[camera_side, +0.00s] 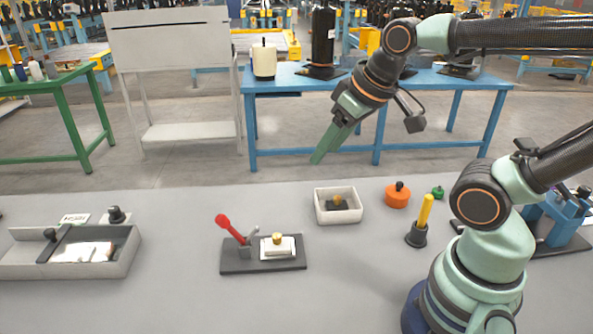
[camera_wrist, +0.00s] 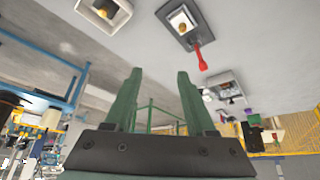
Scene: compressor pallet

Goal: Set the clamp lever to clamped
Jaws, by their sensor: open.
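The clamp lever (camera_side: 231,229) has a red handle and stands tilted up and to the left on a dark base plate (camera_side: 236,267). Beside it on the plate is a white block with a brass-coloured knob (camera_side: 278,243). In the wrist view the red lever (camera_wrist: 201,57) points away from the plate (camera_wrist: 196,29), near the top. My gripper (camera_side: 318,160) is in the air above and behind the plate, up and to the right of the lever in the side view. In the wrist view its two green fingers (camera_wrist: 159,75) are apart with nothing between them.
A white open box (camera_side: 325,215) with a dark part stands right of the plate. Further right are an orange round part (camera_side: 397,196) and a yellow-handled tool (camera_side: 425,215). A grey tray (camera_side: 118,262) stands at the left. The table between tray and plate is clear.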

